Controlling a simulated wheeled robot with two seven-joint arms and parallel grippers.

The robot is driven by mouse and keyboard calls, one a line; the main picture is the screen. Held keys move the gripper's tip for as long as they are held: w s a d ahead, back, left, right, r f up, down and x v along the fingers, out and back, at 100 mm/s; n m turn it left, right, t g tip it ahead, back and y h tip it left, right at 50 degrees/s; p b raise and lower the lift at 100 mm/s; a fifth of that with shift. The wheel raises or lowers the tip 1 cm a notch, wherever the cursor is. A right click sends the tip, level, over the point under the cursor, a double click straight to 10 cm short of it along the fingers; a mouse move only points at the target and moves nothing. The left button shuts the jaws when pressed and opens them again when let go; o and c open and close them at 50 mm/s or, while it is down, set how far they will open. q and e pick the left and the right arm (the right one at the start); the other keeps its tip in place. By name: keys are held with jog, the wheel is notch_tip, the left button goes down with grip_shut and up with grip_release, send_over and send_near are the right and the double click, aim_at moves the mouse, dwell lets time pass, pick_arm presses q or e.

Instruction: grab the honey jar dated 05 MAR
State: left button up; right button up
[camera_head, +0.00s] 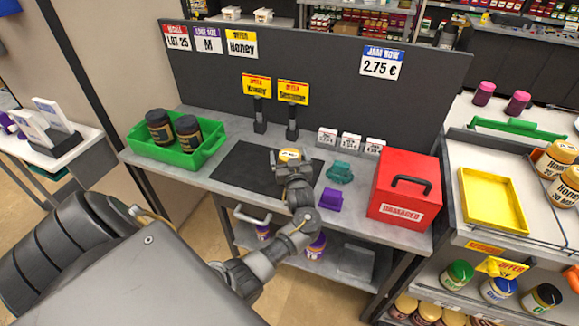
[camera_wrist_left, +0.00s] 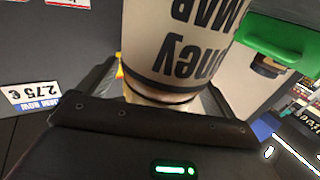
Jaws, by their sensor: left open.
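A honey jar (camera_wrist_left: 185,45) with a white label fills the middle of the left wrist view. Its upside-down print shows part of "Honey" and what looks like "MAR"; the day number is out of frame. In the head view its yellow lid (camera_head: 290,154) shows above the dark mat (camera_head: 240,168) on the grey table, with the body mostly hidden by my gripper. My left gripper (camera_head: 291,168) is open, its fingers either side of the jar; whether they touch it I cannot tell. My right gripper is not in view.
A green tray (camera_head: 207,153) with two dark jars stands left of the mat. Teal (camera_head: 340,171) and purple (camera_head: 330,199) items and a red "DAMAGED" box (camera_head: 405,190) stand to the right. More honey jars (camera_head: 556,158) stand at far right. A dark panel (camera_head: 330,95) backs the table.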

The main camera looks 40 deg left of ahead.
pick_arm(q)
jog(key=shift+c, duration=0.2)
jog(key=c, duration=1.5)
jog(key=shift+c, duration=0.7)
notch_tip(320, 180, up, 10)
jog(key=shift+r+b, duration=0.1)
jog(key=shift+b, duration=0.5)
